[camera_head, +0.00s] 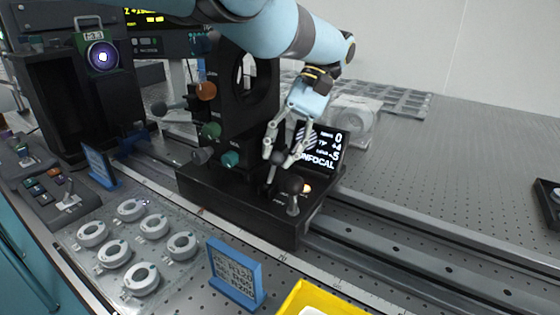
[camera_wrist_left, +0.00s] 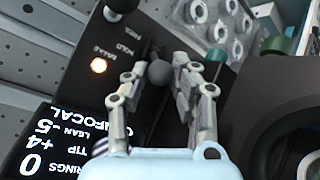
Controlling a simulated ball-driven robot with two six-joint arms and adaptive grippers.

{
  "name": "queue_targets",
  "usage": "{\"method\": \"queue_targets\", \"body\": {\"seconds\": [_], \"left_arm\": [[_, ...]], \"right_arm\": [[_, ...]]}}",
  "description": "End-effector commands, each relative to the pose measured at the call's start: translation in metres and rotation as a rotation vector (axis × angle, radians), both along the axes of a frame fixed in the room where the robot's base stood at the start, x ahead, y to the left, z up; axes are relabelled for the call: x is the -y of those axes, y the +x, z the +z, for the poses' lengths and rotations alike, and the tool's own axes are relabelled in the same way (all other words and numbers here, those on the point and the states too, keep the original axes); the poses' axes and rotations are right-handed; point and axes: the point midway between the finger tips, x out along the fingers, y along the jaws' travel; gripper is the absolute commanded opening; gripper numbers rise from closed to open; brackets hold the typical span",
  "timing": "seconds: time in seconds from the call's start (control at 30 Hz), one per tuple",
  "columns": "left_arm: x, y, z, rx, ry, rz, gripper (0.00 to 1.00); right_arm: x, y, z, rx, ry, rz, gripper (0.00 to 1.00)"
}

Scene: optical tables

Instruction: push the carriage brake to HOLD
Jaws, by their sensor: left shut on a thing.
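The black carriage (camera_head: 240,205) sits on the rail. On its top are two dark ball knobs. One lever knob (camera_head: 277,158) stands between the fingers of my left gripper (camera_head: 278,160); in the left wrist view the knob (camera_wrist_left: 160,73) also sits between the fingertips (camera_wrist_left: 165,72). My left gripper is shut on this knob. The second ball knob (camera_head: 292,185) stands in front on a short silver post. A lit orange lamp (camera_wrist_left: 98,65) is beside small lettering that includes HOLD (camera_wrist_left: 126,48). My right gripper is not in view.
A lit display (camera_head: 319,147) reading CONFOCAL stands behind the knobs. A large dark ring mount (camera_head: 248,85) rises to the left. Several white rings lie on a clear tray (camera_head: 112,242). A blue sign (camera_head: 236,272) and yellow bin (camera_head: 318,299) are in front.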

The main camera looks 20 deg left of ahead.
Motion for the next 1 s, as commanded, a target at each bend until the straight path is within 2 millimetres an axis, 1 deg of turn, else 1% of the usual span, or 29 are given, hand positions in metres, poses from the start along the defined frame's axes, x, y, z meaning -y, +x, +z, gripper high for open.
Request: {"method": "queue_targets", "body": {"seconds": [0.37, 0.4, 0.57, 1.0], "left_arm": [[0.0004, 0.0015, 0.0025, 0.003, -0.001, 0.000, 0.00], [0.0003, 0.0015, 0.0025, 0.003, -0.001, 0.000, 0.27], [0.0002, 0.0009, 0.0018, 0.002, 0.000, 0.000, 0.48], [-0.0009, 0.0001, 0.0012, -0.001, 0.002, 0.001, 0.49]], "right_arm": [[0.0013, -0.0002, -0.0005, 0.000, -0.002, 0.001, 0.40], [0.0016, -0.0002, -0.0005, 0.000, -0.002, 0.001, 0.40], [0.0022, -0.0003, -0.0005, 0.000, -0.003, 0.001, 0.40], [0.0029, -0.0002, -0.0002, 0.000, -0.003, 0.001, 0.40]]}}
